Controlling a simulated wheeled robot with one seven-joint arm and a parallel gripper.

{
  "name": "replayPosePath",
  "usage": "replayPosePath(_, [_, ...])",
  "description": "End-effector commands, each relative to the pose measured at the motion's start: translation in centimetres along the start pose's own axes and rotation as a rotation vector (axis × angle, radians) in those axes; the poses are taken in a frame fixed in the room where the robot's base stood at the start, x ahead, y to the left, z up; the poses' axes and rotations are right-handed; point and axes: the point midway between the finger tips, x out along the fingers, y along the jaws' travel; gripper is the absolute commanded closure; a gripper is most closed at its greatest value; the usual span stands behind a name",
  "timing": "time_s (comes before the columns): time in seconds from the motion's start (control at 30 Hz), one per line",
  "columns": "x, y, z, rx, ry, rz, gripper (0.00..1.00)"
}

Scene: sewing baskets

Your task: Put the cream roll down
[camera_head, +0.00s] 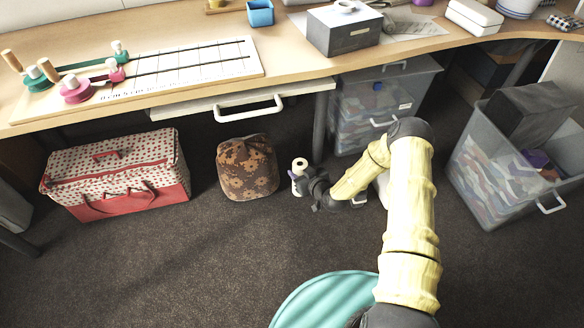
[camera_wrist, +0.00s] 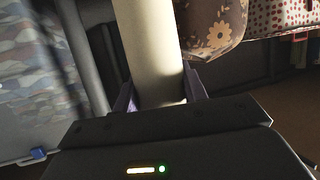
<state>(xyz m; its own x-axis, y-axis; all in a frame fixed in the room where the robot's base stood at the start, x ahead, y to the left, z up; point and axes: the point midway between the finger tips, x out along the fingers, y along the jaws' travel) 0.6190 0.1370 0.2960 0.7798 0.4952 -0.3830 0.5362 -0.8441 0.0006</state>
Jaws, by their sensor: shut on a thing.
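The cream roll (camera_head: 299,165) stands roughly upright in my gripper (camera_head: 305,182), low near the dark carpet under the desk. In the head view only its upper part and left side show; my gripper hides the rest. In the wrist view the cream roll (camera_wrist: 148,45) runs up between the two fingers of my gripper (camera_wrist: 158,92), which are shut on it. I cannot tell whether its lower end touches the floor.
A brown flowered pouf (camera_head: 247,168) stands just left of the roll. A red dotted sewing basket (camera_head: 118,175) is further left. A clear drawer bin (camera_head: 375,105) and desk leg (camera_head: 320,125) are behind. An open clear bin (camera_head: 480,165) is right. Carpet in front is clear.

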Motion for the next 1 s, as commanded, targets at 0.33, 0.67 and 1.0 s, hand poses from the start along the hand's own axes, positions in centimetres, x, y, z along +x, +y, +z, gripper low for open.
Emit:
replayPosePath(0.33, [-12.7, 7.7, -9.6, 0.173, -0.001, 0.423, 0.83])
replayPosePath(0.67, [-15.9, 9.5, -10.4, 0.218, 0.0, 0.526, 0.83])
replayPosePath(1.0, [-15.9, 9.7, -10.3, 0.218, 0.001, 0.527, 0.83])
